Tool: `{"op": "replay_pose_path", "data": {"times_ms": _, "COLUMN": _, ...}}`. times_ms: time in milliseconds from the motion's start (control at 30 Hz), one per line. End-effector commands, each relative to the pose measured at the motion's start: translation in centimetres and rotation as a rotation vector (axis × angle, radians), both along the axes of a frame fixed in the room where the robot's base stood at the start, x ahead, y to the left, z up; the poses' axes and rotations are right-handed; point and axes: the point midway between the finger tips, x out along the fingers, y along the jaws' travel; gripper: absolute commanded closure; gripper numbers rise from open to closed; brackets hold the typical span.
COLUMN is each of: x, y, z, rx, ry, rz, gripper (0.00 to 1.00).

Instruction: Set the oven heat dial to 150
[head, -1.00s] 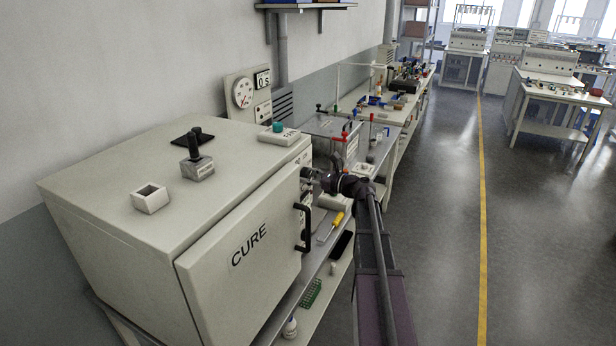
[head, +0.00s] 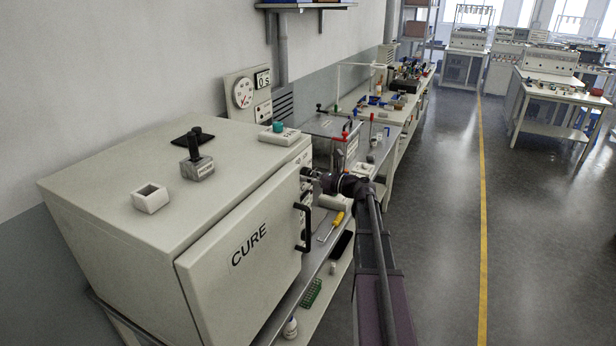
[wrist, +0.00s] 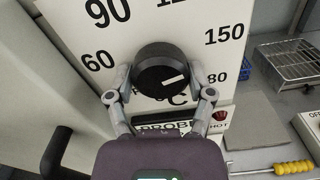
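The oven heat dial (wrist: 160,67) is a round black knob on a white panel with printed numbers in the wrist view. Its white pointer line aims right and slightly up, between the 150 mark (wrist: 223,34) and the 180 mark, seemingly nearer 180; the exact reading is hard to tell. My gripper (wrist: 160,74) has one finger on each side of the dial, and both look to be against it. In the head view my gripper (head: 312,174) is at the oven's front right end; the dial is hidden there. The oven (head: 120,160) has a closed door marked CURE (head: 250,245).
A black door handle (head: 304,228) sticks out left of my arm. A yellow-handled screwdriver (wrist: 285,168) lies on the bench at the right. A wire basket (wrist: 290,60) stands beyond. The aisle floor (head: 440,220) right of my arm is clear.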

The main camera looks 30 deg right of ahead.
Motion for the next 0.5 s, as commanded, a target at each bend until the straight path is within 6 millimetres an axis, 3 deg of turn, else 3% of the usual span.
{"op": "replay_pose_path", "data": {"times_ms": 33, "x": -0.06, "y": 0.10, "z": -0.03, "rx": 0.000, "ry": 0.000, "rz": 0.002, "gripper": 0.12}}
{"op": "replay_pose_path", "data": {"times_ms": 100, "x": -0.04, "y": 0.07, "z": -0.01, "rx": -0.001, "ry": -0.001, "rz": 0.001, "gripper": 0.00}}
{"op": "replay_pose_path", "data": {"times_ms": 500, "x": -0.01, "y": -0.02, "z": 0.02, "rx": 0.000, "ry": -0.001, "rz": -0.001, "gripper": 0.00}}
